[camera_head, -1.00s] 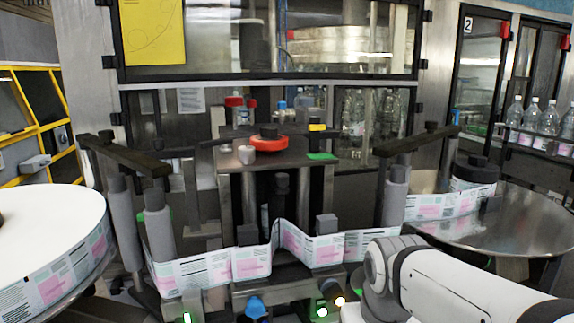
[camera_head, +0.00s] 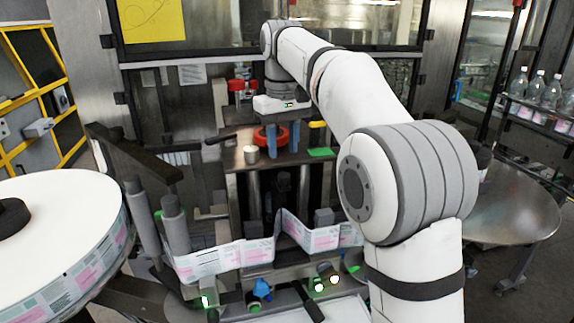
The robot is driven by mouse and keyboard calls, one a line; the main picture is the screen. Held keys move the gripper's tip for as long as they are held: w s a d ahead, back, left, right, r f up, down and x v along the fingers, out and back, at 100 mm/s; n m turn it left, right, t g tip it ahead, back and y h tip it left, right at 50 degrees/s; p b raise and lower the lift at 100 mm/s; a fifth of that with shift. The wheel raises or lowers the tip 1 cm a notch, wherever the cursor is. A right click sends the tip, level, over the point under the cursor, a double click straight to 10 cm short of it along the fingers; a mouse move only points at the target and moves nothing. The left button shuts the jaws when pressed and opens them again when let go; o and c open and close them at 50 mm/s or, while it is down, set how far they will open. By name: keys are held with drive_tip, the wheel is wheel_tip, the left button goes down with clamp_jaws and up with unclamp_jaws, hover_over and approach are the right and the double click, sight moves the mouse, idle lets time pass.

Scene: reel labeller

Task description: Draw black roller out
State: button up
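My gripper (camera_head: 282,140) points down over the machine's raised metal plate, with two blue fingers spread apart. A red disc (camera_head: 282,134) on that plate shows between and beside the fingers. The short black cylinder on top of the disc is now hidden by my gripper, so I cannot tell whether the fingers touch it. Another dark upright roller (camera_head: 283,182) stands below the plate, behind the label web. I cannot tell from the view which of these is the black roller.
A small whitish cup (camera_head: 251,154) and a green pad (camera_head: 321,153) sit on the plate beside the fingers. The printed label web (camera_head: 245,253) runs in front past grey rollers (camera_head: 177,225). A large white reel (camera_head: 75,215) stands at left, a metal disc table (camera_head: 515,205) at right.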

sight(283, 174)
wheel_tip(283, 174, down, 7)
drive_tip(key=shift+r, duration=0.1)
drive_tip(key=shift+c, duration=0.2)
clamp_jaws()
idle(0.4)
drive_tip(key=shift+s, duration=0.1)
